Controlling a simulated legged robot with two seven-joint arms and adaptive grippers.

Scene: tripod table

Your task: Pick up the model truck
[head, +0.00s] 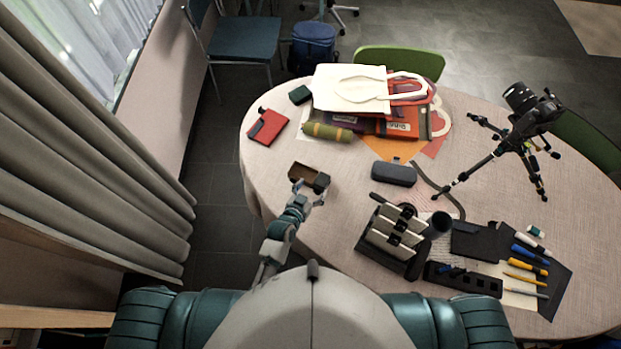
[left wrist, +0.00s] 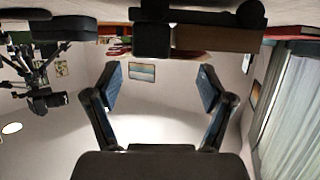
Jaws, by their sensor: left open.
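The model truck (head: 306,175) stands on the table near its left front edge. It has a brown open bed and a dark cab at its right end. My left gripper (head: 311,193) is open and empty just on the near side of the truck, fingers toward it. In the left wrist view, which is upside down, the truck's brown bed (left wrist: 215,39) and dark cab (left wrist: 153,41) show at the top. The cab lies ahead of the gap between my left fingertips (left wrist: 159,78), apart from them. My right gripper is not in view.
A grey case (head: 394,174) lies right of the truck. A dark rack (head: 402,240) with pale blocks stands front right. A red notebook (head: 268,127), a green roll (head: 328,132) and bags lie behind. A tripod with camera (head: 510,145) stands far right. Table left of the truck is clear.

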